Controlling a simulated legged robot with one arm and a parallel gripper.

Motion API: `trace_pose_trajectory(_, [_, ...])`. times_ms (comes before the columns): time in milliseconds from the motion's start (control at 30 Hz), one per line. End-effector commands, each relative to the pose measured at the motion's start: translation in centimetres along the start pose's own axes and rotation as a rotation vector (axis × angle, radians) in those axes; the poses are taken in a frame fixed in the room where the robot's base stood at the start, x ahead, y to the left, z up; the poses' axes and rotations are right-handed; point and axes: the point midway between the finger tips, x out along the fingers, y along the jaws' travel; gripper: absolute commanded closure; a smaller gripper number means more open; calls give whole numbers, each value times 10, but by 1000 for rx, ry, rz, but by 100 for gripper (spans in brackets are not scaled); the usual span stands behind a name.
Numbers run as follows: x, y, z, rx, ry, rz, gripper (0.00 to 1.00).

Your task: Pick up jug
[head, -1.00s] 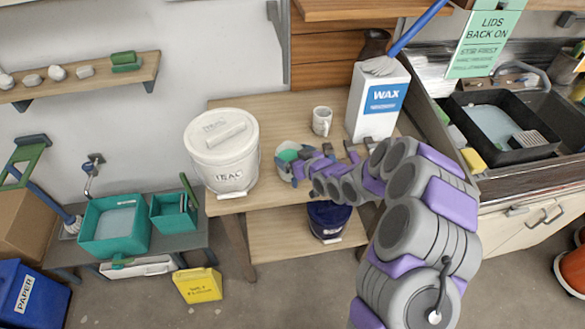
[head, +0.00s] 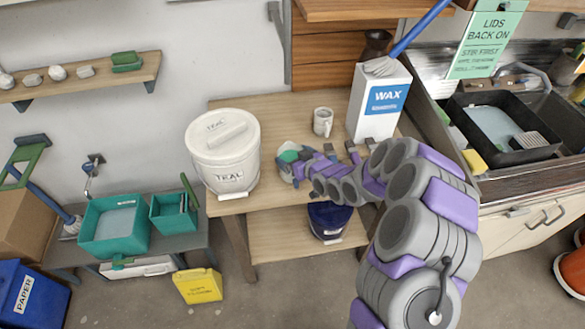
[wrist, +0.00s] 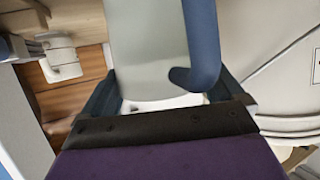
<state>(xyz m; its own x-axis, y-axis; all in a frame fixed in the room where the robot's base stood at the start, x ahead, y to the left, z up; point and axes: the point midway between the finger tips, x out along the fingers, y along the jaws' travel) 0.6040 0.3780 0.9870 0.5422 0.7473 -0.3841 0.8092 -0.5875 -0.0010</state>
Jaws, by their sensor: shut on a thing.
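The jug (head: 287,150) is small and pale, with green showing at its top. It is at the front middle of the wooden table in the head view, partly hidden by my gripper (head: 296,166). In the wrist view the jug (wrist: 145,45) shows as a pale grey-green body with a blue handle (wrist: 203,45) on its right side. My gripper (wrist: 165,98) is shut on the jug, with a dark finger at each side. I cannot tell whether the jug's base touches the table.
A white lidded TEAL bucket (head: 222,160) stands close left of the jug. A white mug (head: 322,121) and a WAX box (head: 378,102) stand behind, to the right. A dark blue bucket (head: 330,218) sits on the lower shelf. The sink (head: 500,125) is at the right.

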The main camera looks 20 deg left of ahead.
Motion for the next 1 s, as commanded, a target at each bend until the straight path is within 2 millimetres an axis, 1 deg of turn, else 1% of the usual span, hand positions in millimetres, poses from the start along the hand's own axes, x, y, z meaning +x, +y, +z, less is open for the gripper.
trace_pose_trajectory(267, [0,0,-1,0,1,0,83])
trace_pose_trajectory(467, [-2,0,-6,-1,2,0,83])
trace_pose_trajectory(667, [-6,0,-16,-1,3,1,83])
trace_pose_trajectory(933, [-14,0,-35,-3,4,1,83])
trace_pose_trajectory(1000, [-20,2,-33,0,3,2,83])
